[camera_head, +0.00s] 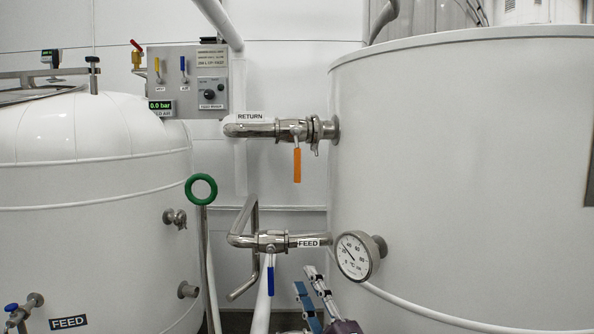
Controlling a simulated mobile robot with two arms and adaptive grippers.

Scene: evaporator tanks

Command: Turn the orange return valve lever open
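The orange return valve lever (297,166) hangs straight down from the steel return valve (291,130), at right angles to the horizontal pipe labelled RETURN (250,117). My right gripper (305,277) is low in the middle of the view, below the feed pipe in the picture and well below the orange lever, not touching it. Its two fingers, with blue parts, point upward and stand apart with nothing seen between them. My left gripper is not in view.
A feed valve with a blue lever (270,275) hangs just left of my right gripper. A round dial gauge (355,256) sits on the large right tank (450,160). A green ring handle (201,189) stands left. A control panel (188,82) is above the left tank (90,170).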

